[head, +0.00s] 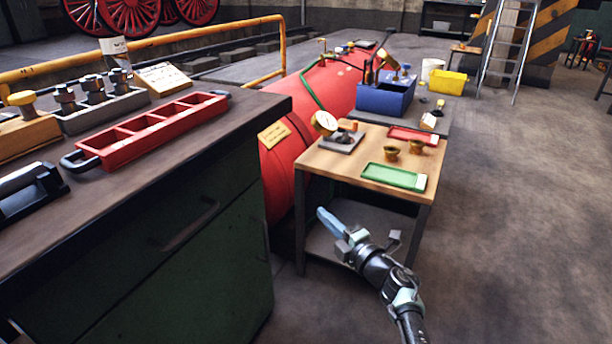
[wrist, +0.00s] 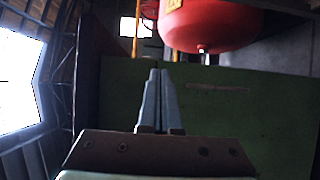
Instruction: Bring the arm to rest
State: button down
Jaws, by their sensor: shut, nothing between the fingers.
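My gripper (head: 322,214) is shut and empty. In the head view it is in the air in front of the small wooden-topped table (head: 345,165), below the level of its top, with my arm coming up from the lower right. In the wrist view my two blue-grey fingers (wrist: 157,76) lie side by side and nothing shows between them. Behind them are the green cabinet front (wrist: 225,110) and the end of the red tank (wrist: 205,25).
The dark workbench (head: 30,240) fills the left, with a red tray (head: 150,132) on it. A green tray (head: 393,177), a red tray (head: 413,135) and brass fittings (head: 391,153) are on the small table. A blue bin (head: 385,97) stands behind it. The floor (head: 520,230) at right is clear.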

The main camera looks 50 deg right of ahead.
jog(key=shift+s, duration=0.2)
jog(key=w+a+r+m+t, duration=0.1)
jog(key=w+a+r+t, duration=0.2)
jog(key=r, duration=0.4)
jog(key=w+a+r+m+h, duration=0.1)
jog(key=w+a+r, duration=0.25)
jog(key=r, duration=0.25)
jog(key=w+a+r+m+t, duration=0.1)
jog(key=w+a+r+t, duration=0.2)
jog(key=r, duration=0.4)
jog(key=a+r+m+h, duration=0.2)
jog(key=a+r+m, duration=0.3)
jog(key=a+r, duration=0.9)
jog(key=s+a+r+m+t+y, duration=0.2)
jog(key=s+a+r+m+y, duration=0.2)
jog(key=s+a+r, duration=0.6)
jog(key=s+a+r+m+t+y, duration=0.3)
jog(key=s+a+r, duration=0.4)
jog(key=s+a, duration=0.55)
notch_tip(320, 180, up, 35)
jog(key=w+g+p, duration=0.1)
jog(key=w+p, duration=0.1)
jog(key=p, duration=3.3)
jog(key=shift+a, duration=0.4)
